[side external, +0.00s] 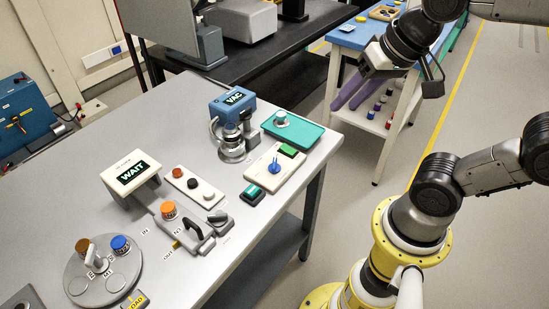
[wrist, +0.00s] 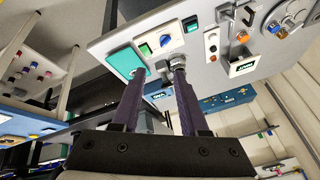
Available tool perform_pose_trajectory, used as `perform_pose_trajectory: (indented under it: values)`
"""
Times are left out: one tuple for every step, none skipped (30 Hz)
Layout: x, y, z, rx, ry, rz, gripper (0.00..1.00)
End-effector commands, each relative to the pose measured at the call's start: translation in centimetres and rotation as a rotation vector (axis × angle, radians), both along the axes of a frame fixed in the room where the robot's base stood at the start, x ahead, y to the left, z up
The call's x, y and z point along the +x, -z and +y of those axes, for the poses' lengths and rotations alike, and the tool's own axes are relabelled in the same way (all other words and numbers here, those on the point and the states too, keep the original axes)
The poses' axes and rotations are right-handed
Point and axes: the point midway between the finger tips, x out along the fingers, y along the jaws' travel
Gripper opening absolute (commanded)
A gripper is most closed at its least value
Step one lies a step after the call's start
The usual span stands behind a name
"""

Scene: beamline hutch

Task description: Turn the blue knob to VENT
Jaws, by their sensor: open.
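A blue pointer knob (side external: 274,164) sits on a cream panel (side external: 284,176) near the right edge of the grey table. Its position marks are too small to read. It also shows in the wrist view (wrist: 165,41), beyond the fingertips. My gripper (side external: 346,105) is open and empty, with long purple fingers. It hangs in the air to the right of the table, up and to the right of the knob in the side view and well apart from it. In the wrist view my gripper (wrist: 159,66) has nothing between its fingers.
On the panel is a green block (side external: 289,150); a dark green-labelled block (side external: 253,193) stands by it. A teal tray (side external: 294,133) and a blue VAC unit (side external: 232,103) stand behind. A WAIT display (side external: 132,172) and a round plate (side external: 82,285) with a blue-topped piece (side external: 120,244) are further left.

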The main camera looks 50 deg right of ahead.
Motion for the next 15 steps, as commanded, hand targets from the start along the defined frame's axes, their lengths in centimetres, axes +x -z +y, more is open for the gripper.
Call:
perform_pose_trajectory:
  values:
    - [1.1, -0.2, 0.0, 0.025, 0.05, 0.023, 0.44]
    - [1.7, -0.3, 0.0, 0.042, 0.082, 0.033, 0.44]
    - [2.6, -0.3, 0.1, 0.062, 0.125, 0.051, 0.44]
    - [3.3, -0.4, 0.1, 0.076, 0.158, 0.064, 0.44]
    - [4.0, -0.3, 0.1, 0.091, 0.192, 0.08, 0.44]
    - [5.1, -0.2, 0.2, 0.108, 0.236, 0.103, 0.44]
    - [5.9, 0.0, 0.2, 0.121, 0.27, 0.12, 0.44]
    - [6.8, 0.2, 0.2, 0.132, 0.304, 0.138, 0.44]
    - [7.9, 0.6, 0.3, 0.146, 0.348, 0.164, 0.44]
    - [8.8, 1.0, 0.3, 0.155, 0.377, 0.183, 0.44]
    - [9.7, 1.4, 0.4, 0.161, 0.406, 0.202, 0.44]
    - [10.8, 2.0, 0.4, 0.168, 0.442, 0.229, 0.44]
    - [11.6, 2.6, 0.5, 0.171, 0.466, 0.248, 0.44]
    - [12.3, 3.2, 0.5, 0.174, 0.488, 0.268, 0.44]
    - [13.3, 4.0, 0.6, 0.174, 0.512, 0.294, 0.44]
